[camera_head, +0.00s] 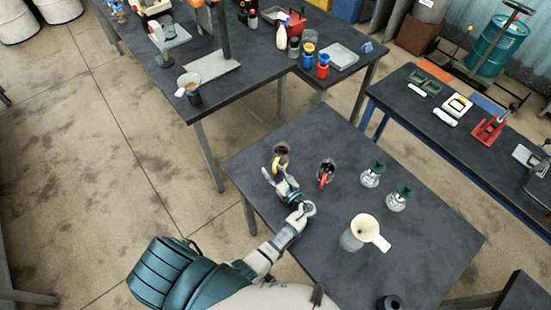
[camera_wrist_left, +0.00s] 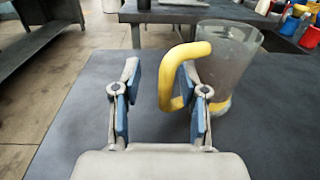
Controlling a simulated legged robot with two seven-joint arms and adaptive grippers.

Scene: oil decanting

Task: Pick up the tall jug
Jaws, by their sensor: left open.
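A clear, tall jug with a yellow handle (camera_wrist_left: 230,62) stands upright at the right in the left wrist view; in the head view the jug (camera_head: 281,149) is at the table's far left corner. My left gripper (camera_head: 276,176) is open at its near side. In the left wrist view the left gripper (camera_wrist_left: 157,78) has the handle's upright bar between its fingers, nearer the right finger. That finger overlaps the handle's loop; I cannot tell whether they touch. A second jug with a red handle (camera_head: 326,172) stands to the right. My right gripper is not in view.
Other benches with bottles and tools stand behind. The table's left edge is close to the yellow-handled jug.

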